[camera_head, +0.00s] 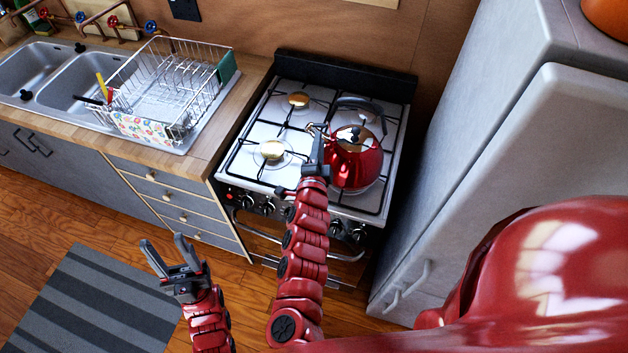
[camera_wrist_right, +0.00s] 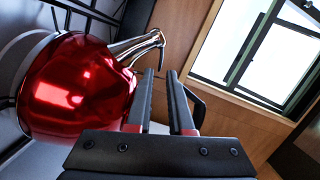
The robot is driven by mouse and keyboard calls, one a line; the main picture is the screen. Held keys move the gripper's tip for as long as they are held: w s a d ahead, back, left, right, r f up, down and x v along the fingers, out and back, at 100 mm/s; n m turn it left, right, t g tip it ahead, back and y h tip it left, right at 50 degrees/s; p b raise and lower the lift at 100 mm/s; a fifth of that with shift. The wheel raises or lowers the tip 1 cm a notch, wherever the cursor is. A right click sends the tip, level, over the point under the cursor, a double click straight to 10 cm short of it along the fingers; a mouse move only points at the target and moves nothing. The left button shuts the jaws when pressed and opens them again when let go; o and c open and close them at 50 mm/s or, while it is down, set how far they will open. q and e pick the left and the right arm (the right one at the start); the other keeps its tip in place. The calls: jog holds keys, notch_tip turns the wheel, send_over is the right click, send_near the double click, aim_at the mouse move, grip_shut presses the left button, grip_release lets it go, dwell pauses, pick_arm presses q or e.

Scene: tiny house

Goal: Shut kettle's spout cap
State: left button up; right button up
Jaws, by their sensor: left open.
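The shiny red kettle (camera_head: 355,158) stands on the right front part of the stove, with a dark handle on top. Its metal spout (camera_head: 313,128) points left. In the right wrist view the kettle body (camera_wrist_right: 75,90) fills the left side. The silver spout (camera_wrist_right: 138,45) reaches right, with a thin curved metal piece, perhaps the cap, at its tip (camera_wrist_right: 158,42). My right gripper (camera_head: 316,142) is beside the kettle, close to the spout. Its fingers (camera_wrist_right: 160,74) are slightly apart with nothing visible between them; I cannot tell if they touch the spout. My left gripper (camera_head: 164,241) is open and empty above the floor.
The stove (camera_head: 250,165) has several burners and front knobs. A dish rack (camera_head: 170,85) stands on the counter to its left, beside the sinks (camera_head: 35,65). A grey fridge (camera_head: 500,130) bounds the right. A striped rug (camera_head: 95,305) lies on the floor.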

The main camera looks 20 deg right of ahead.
jog(key=p+v, duration=0.4)
jog(key=v, duration=0.9)
jog(key=shift+s+p, duration=0.2)
jog(key=shift+p, duration=0.2)
